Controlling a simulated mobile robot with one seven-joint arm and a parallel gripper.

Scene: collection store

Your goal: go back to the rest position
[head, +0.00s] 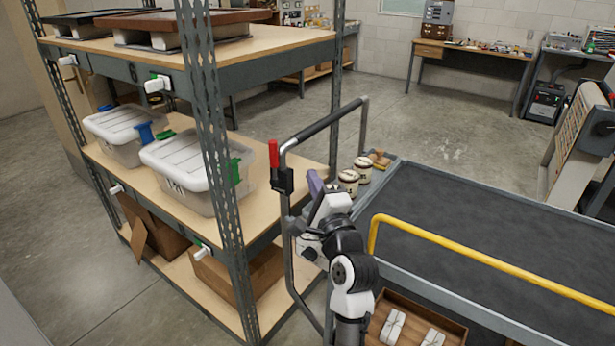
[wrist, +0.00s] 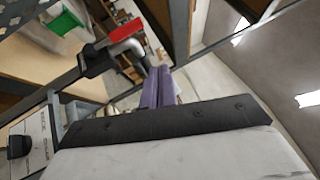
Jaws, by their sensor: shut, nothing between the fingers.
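My gripper (head: 316,182) is raised beside the cart's push handle, in the gap between the shelving unit and the cart. Its purple fingers also show in the wrist view (wrist: 157,88), where they lie together with nothing between them. My white and black arm rises from the bottom of the head view in front of the cart's near left corner. The fingertips are close to the upright of the cart handle (head: 322,124); I cannot tell the exact gap.
The shelving unit (head: 226,220) with lidded plastic boxes (head: 185,163) stands at left. The cart (head: 500,220) with a yellow rail (head: 470,258) fills the right. A red-topped lever (head: 274,155) sits on the handle. Open floor lies behind.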

